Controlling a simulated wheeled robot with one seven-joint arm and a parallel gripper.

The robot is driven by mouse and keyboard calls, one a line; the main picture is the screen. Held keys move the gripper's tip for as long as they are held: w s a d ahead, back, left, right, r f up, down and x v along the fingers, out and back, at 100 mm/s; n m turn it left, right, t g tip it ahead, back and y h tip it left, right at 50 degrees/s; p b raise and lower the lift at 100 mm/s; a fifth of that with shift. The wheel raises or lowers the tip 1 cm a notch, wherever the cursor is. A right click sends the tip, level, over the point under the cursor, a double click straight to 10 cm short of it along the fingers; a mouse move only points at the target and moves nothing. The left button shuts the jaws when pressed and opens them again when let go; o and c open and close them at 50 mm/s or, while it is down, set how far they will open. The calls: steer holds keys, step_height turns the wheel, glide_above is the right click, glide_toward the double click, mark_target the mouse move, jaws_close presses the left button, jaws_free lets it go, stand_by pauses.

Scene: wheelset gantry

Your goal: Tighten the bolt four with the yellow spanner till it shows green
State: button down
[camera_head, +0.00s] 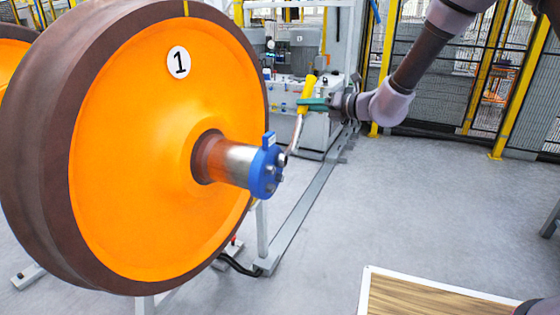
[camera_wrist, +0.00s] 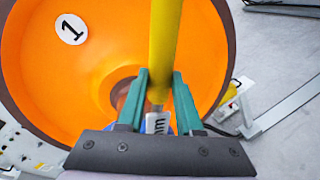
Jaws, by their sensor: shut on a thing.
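My gripper (camera_head: 308,103) has teal fingers and is shut on the yellow spanner (camera_head: 308,88). The spanner is tilted, yellow handle up, and its metal shaft runs down to the blue end cap (camera_head: 262,172) of the wheelset axle. Its lower end is at or very near a bolt on the cap's right edge; I cannot tell whether it is seated. Several grey bolts show on the cap face; no bolt number or green mark is readable. In the wrist view the spanner handle (camera_wrist: 163,45) stands between the gripper fingers (camera_wrist: 160,88), which mostly hide the cap.
The large orange wheel (camera_head: 150,150) marked 1 fills the left. A grey machine (camera_head: 315,125) stands behind the spanner, with a floor rail (camera_head: 310,205) beside the wheelset. A wood-topped table (camera_head: 430,298) is at the lower right. Grey floor between is clear; yellow-post fencing stands behind.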

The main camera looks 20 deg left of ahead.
steer(key=shift+w+f, duration=0.15)
steer(key=shift+w, duration=0.05)
steer(key=shift+w, duration=0.1)
steer(key=shift+w+f+m, duration=0.25)
steer(key=shift+f+m, duration=0.05)
steer(key=shift+m, duration=0.1)
steer(key=shift+w, duration=0.1)
steer(key=shift+s+r, duration=0.2)
steer(key=shift+s, duration=0.1)
steer(key=shift+w, duration=0.1)
stand_by(0.4)
steer(key=shift+d, duration=0.1)
